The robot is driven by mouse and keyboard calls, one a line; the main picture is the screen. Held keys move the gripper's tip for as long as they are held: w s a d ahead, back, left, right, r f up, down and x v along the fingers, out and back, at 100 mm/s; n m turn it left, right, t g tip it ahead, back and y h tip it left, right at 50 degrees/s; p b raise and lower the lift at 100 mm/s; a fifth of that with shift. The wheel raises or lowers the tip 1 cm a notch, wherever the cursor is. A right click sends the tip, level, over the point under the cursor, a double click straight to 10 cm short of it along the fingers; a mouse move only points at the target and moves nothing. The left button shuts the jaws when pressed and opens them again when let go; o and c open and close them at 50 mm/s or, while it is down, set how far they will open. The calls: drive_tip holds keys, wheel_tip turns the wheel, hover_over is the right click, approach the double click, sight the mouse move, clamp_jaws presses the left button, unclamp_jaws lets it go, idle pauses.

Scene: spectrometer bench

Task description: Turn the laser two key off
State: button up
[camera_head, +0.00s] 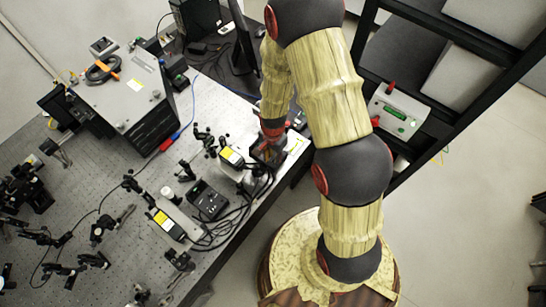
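A black controller box (208,201) with small controls on top lies on the optical bench. Two laser heads with yellow labels lie near it, one to its upper right (231,156) and one to its lower left (168,225). I cannot tell which unit is laser two, and no key can be made out. My arm reaches down to the bench's right edge. My gripper (267,153) is a dark shape just right of the upper laser head, over or at a dark area there. Its fingers are too small and dark to read, and what lies under it is hidden.
The perforated bench (110,170) carries several optic mounts at left and loose black cables by the controller. A large grey box (125,95) stands at the back with tools on top. A black rack (440,55) with a pale device (398,112) stands at right.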

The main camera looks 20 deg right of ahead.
drive_tip(key=shift+f, duration=0.25)
drive_tip(key=shift+c, duration=0.4)
clamp_jaws()
